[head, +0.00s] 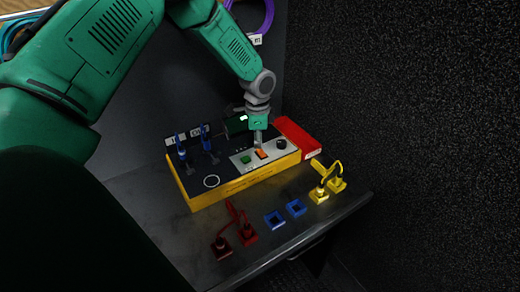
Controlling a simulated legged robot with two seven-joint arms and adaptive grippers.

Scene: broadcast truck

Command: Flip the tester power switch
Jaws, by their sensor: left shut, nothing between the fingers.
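The tester is a yellow box with a dark top (225,187) on a grey shelf, with a grey control plate on its right part. On the plate are an orange switch (262,154), a green button (245,160) and a black knob (281,144). I take the orange one as the power switch; its label is too small to read. My left gripper (258,142) points down with shut, empty fingers just behind the orange switch. I cannot tell whether the fingertips touch it. My right gripper is not in view.
Blue plugs (206,143) stand on the tester's left part. Red plugs (247,234), blue sockets (296,208) and yellow plugs (337,184) line the shelf's front. A red box (298,136) adjoins the tester's right. A dark textured wall (420,120) closes the right side.

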